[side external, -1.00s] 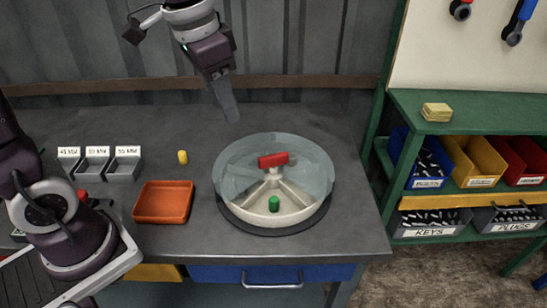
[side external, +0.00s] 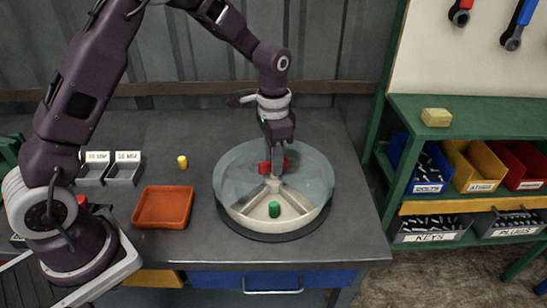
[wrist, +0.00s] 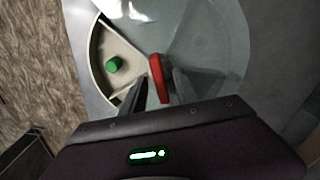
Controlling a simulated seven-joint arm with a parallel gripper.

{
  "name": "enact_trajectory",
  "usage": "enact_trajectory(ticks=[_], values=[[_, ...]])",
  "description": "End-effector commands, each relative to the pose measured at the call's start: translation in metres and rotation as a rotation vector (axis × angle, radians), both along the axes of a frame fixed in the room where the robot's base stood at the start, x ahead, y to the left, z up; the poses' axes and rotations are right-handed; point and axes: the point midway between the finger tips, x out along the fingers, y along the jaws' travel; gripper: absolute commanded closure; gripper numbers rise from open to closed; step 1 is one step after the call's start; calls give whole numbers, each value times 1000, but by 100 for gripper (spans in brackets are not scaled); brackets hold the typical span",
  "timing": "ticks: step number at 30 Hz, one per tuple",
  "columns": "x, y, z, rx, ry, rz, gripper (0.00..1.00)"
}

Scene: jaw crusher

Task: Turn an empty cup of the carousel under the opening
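The carousel (side external: 243,212) is a round pale dish under a bluish see-through cover (side external: 235,170). The cover's opening is at the front and shows a cream cup (side external: 258,210) with a green cylinder (side external: 275,209) in it; the cylinder also shows in the wrist view (wrist: 113,64). The contents of the covered cups are unclear. In the side view my gripper partly hides the handle.
An orange tray (side external: 138,220) and a small yellow cylinder (side external: 182,162) are left of the carousel. Small labelled grey bins (side external: 123,174) stand farther left. A green shelf (side external: 480,108) with parts bins is beyond the table's right edge.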

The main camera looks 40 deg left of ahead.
Motion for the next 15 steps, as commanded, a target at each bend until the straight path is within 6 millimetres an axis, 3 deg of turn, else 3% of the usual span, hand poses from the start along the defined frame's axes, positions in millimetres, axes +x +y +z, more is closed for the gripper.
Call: enact_trajectory(ticks=[2,8,15], values=[[0,0,0,0,0,0,64],[0,0,1,0,0,0,100],[0,0,1,0,-1,1,100]])
